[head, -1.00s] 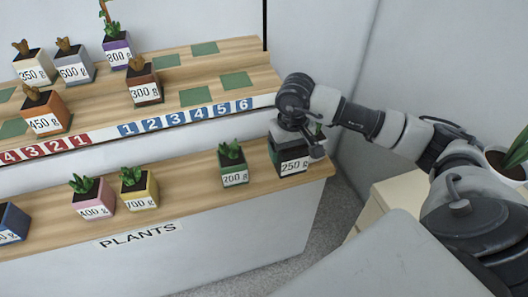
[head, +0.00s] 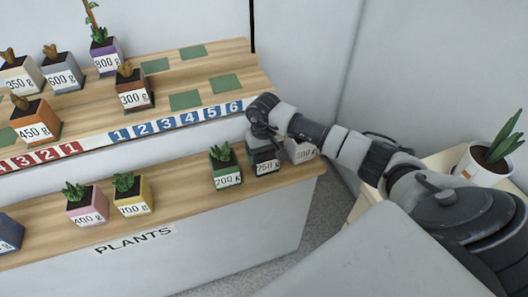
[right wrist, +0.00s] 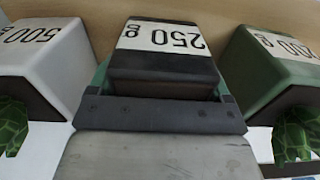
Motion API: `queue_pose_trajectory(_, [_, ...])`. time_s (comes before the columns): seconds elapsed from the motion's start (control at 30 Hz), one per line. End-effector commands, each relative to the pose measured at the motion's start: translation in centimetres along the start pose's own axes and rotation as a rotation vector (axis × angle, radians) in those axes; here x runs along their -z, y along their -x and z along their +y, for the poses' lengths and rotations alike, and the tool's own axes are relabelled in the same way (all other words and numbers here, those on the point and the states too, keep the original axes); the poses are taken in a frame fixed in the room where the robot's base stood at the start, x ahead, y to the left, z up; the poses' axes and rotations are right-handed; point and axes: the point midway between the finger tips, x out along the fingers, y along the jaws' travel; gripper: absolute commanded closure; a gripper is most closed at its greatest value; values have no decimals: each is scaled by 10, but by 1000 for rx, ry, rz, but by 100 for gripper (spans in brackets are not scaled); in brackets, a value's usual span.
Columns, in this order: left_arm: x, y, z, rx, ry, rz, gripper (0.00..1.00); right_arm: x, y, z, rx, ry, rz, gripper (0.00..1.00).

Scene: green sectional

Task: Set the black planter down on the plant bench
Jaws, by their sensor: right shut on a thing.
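The black planter (head: 264,161), labelled 250 g, is at the right part of the plant bench's front board (head: 180,201), between the green 200 g planter (head: 225,168) and a white 500 g planter (head: 301,150). My right gripper (head: 262,137) is shut on it from above. In the right wrist view the black planter (right wrist: 165,68) sits in the jaws (right wrist: 160,112), with a gap to the white planter (right wrist: 45,60) and to the green one (right wrist: 270,75). It looks upright. I cannot tell whether its base touches the board. My left gripper is not in view.
Pink (head: 87,204) and yellow (head: 133,196) planters stand further left on the front board. The raised boards behind hold several planters and bare green squares (head: 186,100). A white pot (head: 480,165) with a leafy plant stands at the right, beyond my arm.

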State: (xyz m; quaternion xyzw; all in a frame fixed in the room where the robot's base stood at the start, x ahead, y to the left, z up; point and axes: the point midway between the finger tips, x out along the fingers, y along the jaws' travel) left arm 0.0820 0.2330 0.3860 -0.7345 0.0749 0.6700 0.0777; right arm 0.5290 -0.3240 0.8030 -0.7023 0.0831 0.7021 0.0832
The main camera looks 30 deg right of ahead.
Motion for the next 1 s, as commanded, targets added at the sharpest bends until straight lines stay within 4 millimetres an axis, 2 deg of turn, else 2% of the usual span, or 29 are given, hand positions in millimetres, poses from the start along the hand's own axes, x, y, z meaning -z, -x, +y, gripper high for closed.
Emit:
queue_pose_trajectory(0.23, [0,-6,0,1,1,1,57,0,-4,0,-1,1,1,51])
queue_pose_trajectory(0.27, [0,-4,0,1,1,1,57,0,-3,0,-2,1,0,16])
queue_pose_trajectory(0.37, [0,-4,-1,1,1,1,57,0,-3,0,-1,0,-1,0])
queue_pose_trajectory(0.57, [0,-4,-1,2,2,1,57,0,-3,0,-1,0,-1,0])
queue_pose_trajectory(0.73, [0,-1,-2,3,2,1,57,1,6,0,0,1,2,0])
queue_pose_trajectory(0.87, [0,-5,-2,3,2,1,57,1,28,1,-2,1,5,0])
queue_pose_trajectory(1.0, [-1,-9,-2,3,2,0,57,1,60,1,-2,1,6,0])
